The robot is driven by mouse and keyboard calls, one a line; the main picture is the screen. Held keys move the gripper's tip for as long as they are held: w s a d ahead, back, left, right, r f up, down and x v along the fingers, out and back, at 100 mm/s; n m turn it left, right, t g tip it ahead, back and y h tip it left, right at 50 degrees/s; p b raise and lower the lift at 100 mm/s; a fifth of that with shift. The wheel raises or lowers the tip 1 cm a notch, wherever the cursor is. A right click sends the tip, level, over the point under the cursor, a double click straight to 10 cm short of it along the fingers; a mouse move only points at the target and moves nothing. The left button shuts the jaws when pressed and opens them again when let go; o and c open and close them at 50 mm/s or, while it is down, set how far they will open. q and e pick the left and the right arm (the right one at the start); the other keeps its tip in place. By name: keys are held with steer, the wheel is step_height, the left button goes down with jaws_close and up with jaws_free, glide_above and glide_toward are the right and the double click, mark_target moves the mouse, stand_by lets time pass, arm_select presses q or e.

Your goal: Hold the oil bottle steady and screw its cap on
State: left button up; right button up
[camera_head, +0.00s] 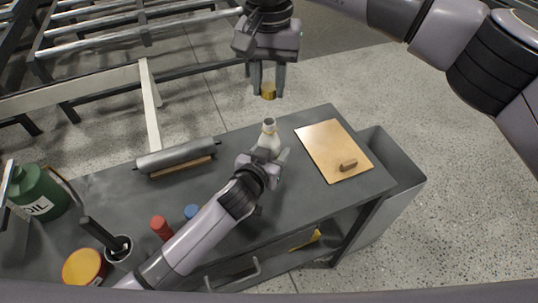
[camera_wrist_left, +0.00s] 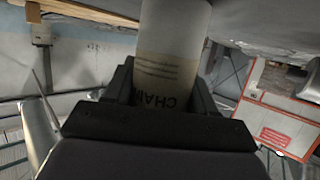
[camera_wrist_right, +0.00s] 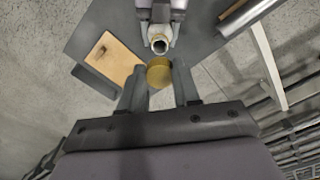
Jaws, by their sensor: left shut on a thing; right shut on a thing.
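The oil bottle (camera_head: 269,136) is pale, with a narrow open neck, and stands on the dark bench. My left gripper (camera_head: 262,162) is shut around its body. The left wrist view shows the bottle (camera_wrist_left: 172,60) with a tan label between the fingers. The gold cap (camera_head: 268,91) is in my right gripper (camera_head: 267,80), which points down, apart from the bottle and above its mouth. In the right wrist view the cap (camera_wrist_right: 159,73) is between the fingertips, with the bottle's open mouth (camera_wrist_right: 159,45) just beyond it.
A wooden board (camera_head: 325,140) with a small brown block (camera_head: 348,165) lies right of the bottle. A grey roller (camera_head: 177,156) lies to its left. A green oil can (camera_head: 38,192), a red-capped item (camera_head: 160,226) and a blue-capped item (camera_head: 192,212) stand left. The bench (camera_head: 300,203) has free room before the board.

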steer(key=shift+f, duration=2.5)
steer(key=shift+f, duration=0.1)
steer(key=shift+f, duration=0.8)
arm_select(q)
jaws_close()
arm_select(e)
steer(key=shift+f, duration=0.55)
